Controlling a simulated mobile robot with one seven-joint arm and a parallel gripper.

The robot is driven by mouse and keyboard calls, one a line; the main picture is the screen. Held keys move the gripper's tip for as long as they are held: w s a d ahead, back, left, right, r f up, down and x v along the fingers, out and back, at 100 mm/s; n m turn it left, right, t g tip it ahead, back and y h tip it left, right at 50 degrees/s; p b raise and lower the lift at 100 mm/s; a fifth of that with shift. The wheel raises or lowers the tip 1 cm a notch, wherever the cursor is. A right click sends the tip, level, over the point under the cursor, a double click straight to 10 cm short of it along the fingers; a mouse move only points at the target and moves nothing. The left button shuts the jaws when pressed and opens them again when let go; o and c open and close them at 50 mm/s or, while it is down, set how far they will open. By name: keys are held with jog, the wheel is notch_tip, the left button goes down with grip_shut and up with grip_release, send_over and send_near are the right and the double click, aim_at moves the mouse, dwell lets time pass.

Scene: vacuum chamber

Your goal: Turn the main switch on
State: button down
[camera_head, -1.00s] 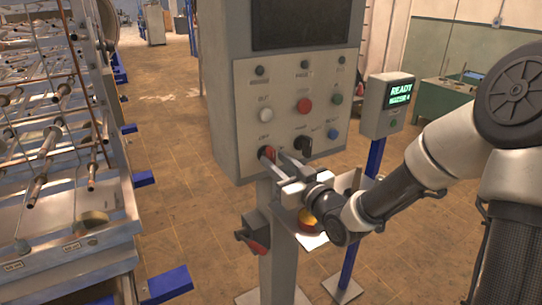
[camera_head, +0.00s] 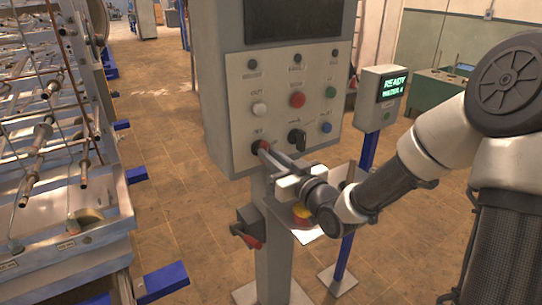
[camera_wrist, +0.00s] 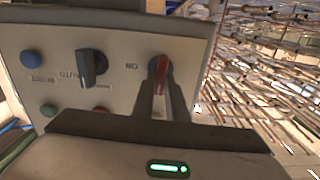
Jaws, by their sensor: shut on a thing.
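A red switch handle (camera_wrist: 162,70) sits on a dark round base at one end of the control panel's lowest row. In the wrist view it stands upright between my fingertips, beside an "ON" label. My gripper (camera_head: 263,148) reaches the panel's lower left corner in the head view and is shut on this red switch. The fingers hide most of the switch there. The wrist view shows both fingers (camera_wrist: 160,92) closed in on the handle's sides. I cannot tell from these views whether the switch has turned.
The panel (camera_head: 243,100) also carries a black selector knob (camera_head: 298,138), a red button (camera_head: 297,99) and several others. A box with a red handle (camera_head: 248,238) is on the post below. A display reading READY (camera_head: 394,86) stands right. A metal rack (camera_head: 60,180) fills the left.

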jog(key=m+p, duration=0.1)
jog(key=m, duration=0.1)
jog(key=m+p, duration=0.1)
jog(key=m, duration=0.1)
jog(key=shift+w+d+r+m, duration=0.1)
jog(key=shift+d+m, duration=0.05)
jog(key=shift+m, duration=0.15)
jog(key=m+p, duration=0.2)
jog(key=m, duration=0.2)
jog(key=shift+m, duration=0.3)
jog(key=shift+w+d+f+m+p, duration=0.15)
jog(key=shift+m+p, duration=0.75)
jog(key=shift+m, duration=1.15)
jog(key=shift+s+a+f+m+p, duration=0.15)
jog(key=shift+m+p, duration=0.7)
jog(key=shift+m, duration=1.2)
jog(key=shift+w+d, duration=0.1)
jog(key=c, duration=1.8)
grip_release()
jog(key=shift+o, duration=0.2)
jog(key=shift+f, duration=0.1)
